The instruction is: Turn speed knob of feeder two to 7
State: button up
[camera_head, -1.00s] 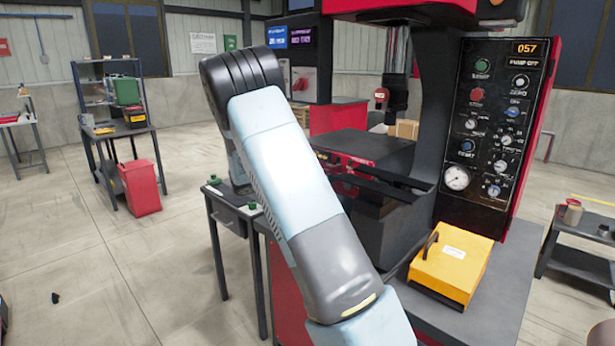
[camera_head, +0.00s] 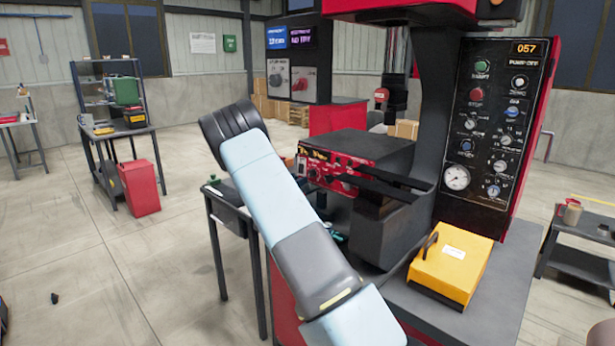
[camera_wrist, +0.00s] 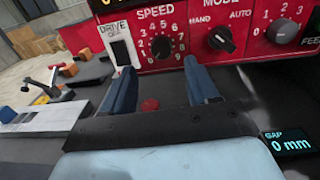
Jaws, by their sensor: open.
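In the wrist view a black speed knob (camera_wrist: 161,46) sits on a red panel (camera_wrist: 187,15) under the word SPEED, inside a ring of white numbers. Its pointer is too small to read. No label for feeder two is readable. My gripper (camera_wrist: 161,68) is open and empty, with its two blue fingers apart below and either side of the knob. I see no contact with the knob. In the head view a red knobbed panel (camera_head: 322,168) shows at the machine, partly behind my arm; my gripper is hidden there.
Right of the speed knob are a mode knob (camera_wrist: 221,38) and another numbered knob (camera_wrist: 281,30). A drive switch (camera_wrist: 121,52) is to its left. A small display (camera_wrist: 287,142) reads 0 mm. A yellow case (camera_head: 451,262) stands on the machine's table at right.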

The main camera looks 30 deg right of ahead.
aim_at(310, 173)
jog(key=x, duration=0.6)
jog(key=shift+w+d, duration=0.15)
jog(key=shift+d, duration=0.2)
jog(key=c, duration=1)
